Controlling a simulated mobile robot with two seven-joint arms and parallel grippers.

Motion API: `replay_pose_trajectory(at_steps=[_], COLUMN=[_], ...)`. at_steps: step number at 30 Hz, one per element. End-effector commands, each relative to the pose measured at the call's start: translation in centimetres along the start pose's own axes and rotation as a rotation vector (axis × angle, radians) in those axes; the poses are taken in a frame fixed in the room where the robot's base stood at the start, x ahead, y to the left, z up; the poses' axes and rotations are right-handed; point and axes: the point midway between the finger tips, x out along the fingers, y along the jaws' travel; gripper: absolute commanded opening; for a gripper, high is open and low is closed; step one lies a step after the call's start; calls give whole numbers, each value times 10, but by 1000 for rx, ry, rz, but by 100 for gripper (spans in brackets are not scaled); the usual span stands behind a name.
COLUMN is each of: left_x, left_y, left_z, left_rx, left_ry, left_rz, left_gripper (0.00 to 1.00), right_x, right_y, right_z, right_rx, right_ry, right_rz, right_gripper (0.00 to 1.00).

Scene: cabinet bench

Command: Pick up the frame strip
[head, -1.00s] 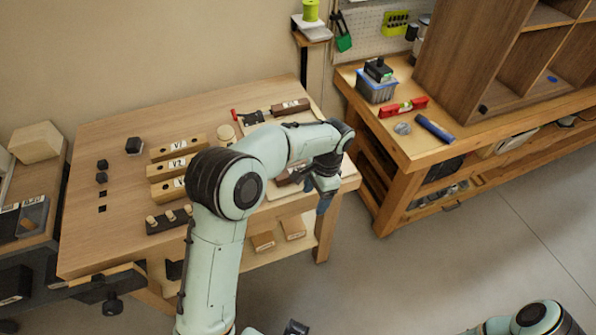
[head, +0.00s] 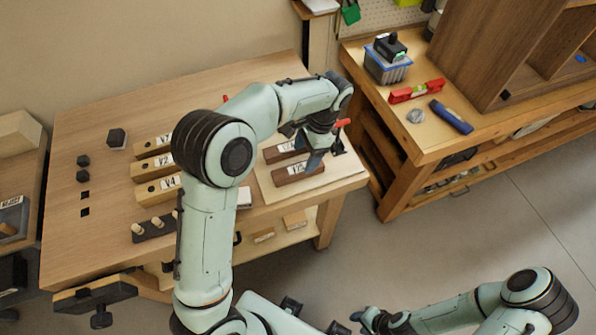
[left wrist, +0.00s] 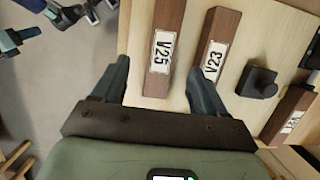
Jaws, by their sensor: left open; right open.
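Dark brown frame strips with white labels lie on a pale board (head: 262,186) at the right end of the workbench. The strip marked V25 (head: 296,172) is nearest the front edge. It also shows in the left wrist view (left wrist: 166,30), its near end between my finger tips. The V23 strip (left wrist: 219,42) lies beside it, just past the right finger; a third strip (left wrist: 291,117) lies further right. My left gripper (left wrist: 158,80) is open over the V25 strip; I see no grip on it. My right gripper (head: 372,320) is open, low in the head view, away from the bench.
A dark knobbed block (left wrist: 258,82) stands right of the V23 strip. Lighter labelled blocks (head: 155,168) and a dark peg holder (head: 153,229) lie left of my left arm. A second bench (head: 420,135) stands right, across a floor gap.

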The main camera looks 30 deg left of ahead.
Motion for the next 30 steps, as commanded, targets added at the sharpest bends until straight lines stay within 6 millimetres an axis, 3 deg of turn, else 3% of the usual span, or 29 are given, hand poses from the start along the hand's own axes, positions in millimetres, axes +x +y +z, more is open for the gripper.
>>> replay_pose_trajectory(at_steps=[8, 16, 26, 30], left_x=[24, 62, 69, 69], left_y=[0, 0, 0, 0], left_z=[0, -1, -2, -2], left_rx=[-1, -2, -1, -1], left_ry=[-1, -1, 1, 1], left_rz=[1, 2, 0, 0], left_gripper=[72, 72, 72, 27], right_x=[4, 8, 8, 8], right_y=[2, 4, 4, 4], right_z=[2, 3, 3, 3], right_rx=[0, 1, 1, 1], right_ry=[-2, -5, -5, -5], right_rz=[0, 1, 1, 1], right_gripper=[43, 43, 43, 43])
